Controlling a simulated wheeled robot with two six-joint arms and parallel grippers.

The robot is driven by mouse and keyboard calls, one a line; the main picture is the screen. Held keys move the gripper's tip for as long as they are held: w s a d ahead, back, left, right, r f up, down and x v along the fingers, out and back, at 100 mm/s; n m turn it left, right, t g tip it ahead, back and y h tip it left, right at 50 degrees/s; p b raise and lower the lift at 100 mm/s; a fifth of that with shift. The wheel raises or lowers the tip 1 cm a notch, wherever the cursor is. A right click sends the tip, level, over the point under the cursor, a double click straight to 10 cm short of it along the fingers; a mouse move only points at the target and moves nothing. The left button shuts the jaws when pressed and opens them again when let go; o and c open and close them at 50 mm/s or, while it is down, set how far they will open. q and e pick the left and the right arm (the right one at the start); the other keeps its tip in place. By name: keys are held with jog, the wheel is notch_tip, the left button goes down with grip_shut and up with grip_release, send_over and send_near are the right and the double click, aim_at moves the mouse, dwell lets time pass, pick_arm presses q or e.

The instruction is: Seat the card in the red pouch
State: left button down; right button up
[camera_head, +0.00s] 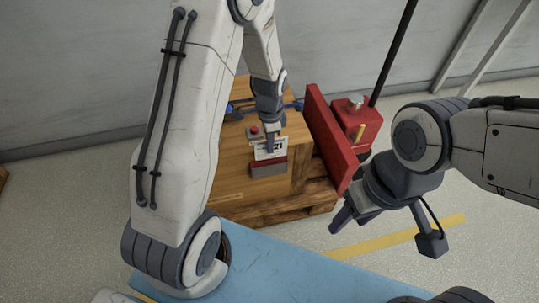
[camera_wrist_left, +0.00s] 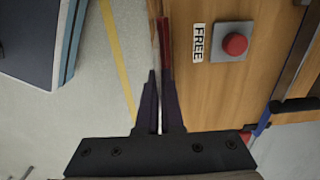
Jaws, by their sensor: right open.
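The white card (camera_head: 268,149) with dark print stands upright at the wooden box's front. Its lower edge meets the red pouch (camera_head: 268,163), which has a grey lower part; how deep the card sits inside cannot be told. My left gripper (camera_head: 270,143) reaches down from above and is shut on the card's upper part. In the left wrist view its fingers (camera_wrist_left: 158,100) pinch the thin card edge-on, and the pouch (camera_wrist_left: 167,45) shows as a narrow red strip just beyond. My right gripper (camera_head: 347,212) is open, empty and well right of the pouch.
The box rests on a wooden pallet (camera_head: 285,209). A blue surface (camera_head: 290,268) lies in front.

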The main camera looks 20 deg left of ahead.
pick_arm(q)
jog(key=f+b, duration=0.1)
jog(key=f, duration=0.3)
jog(key=shift+w+a+f+b, duration=0.15)
jog(key=shift+w+a+b, duration=0.05)
jog(key=shift+b, duration=0.15)
jog(key=shift+f, duration=0.65)
jog(key=c, duration=1.3)
grip_release()
jog(key=shift+c, duration=0.2)
jog(key=shift+r, duration=0.2)
